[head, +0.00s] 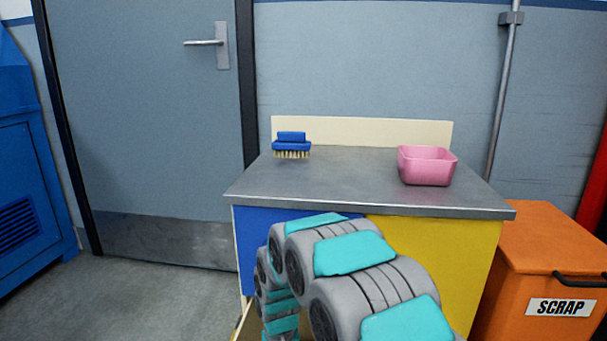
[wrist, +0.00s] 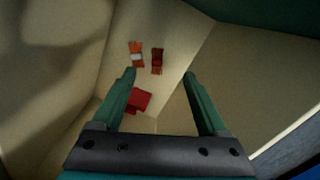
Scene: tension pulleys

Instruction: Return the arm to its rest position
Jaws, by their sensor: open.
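In the wrist view my gripper (wrist: 160,73) is open, its two green fingers apart with nothing held between them. It points into a beige box-like space, which looks like the inside of an open drawer (wrist: 78,112). Beyond the fingertips lie a small orange item with a pale band (wrist: 137,54) and a dark red item (wrist: 157,60). A red block-like item (wrist: 139,101) shows beside the left finger. In the head view my arm bends down in front of the cabinet, and the gripper is hidden.
The grey worktop (head: 340,180) carries a blue brush (head: 291,146) and a pink bin (head: 427,167). A beige drawer edge (head: 243,322) shows low beside my arm. An orange scrap box (head: 545,245) stands right of the cabinet. Floor is clear at left.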

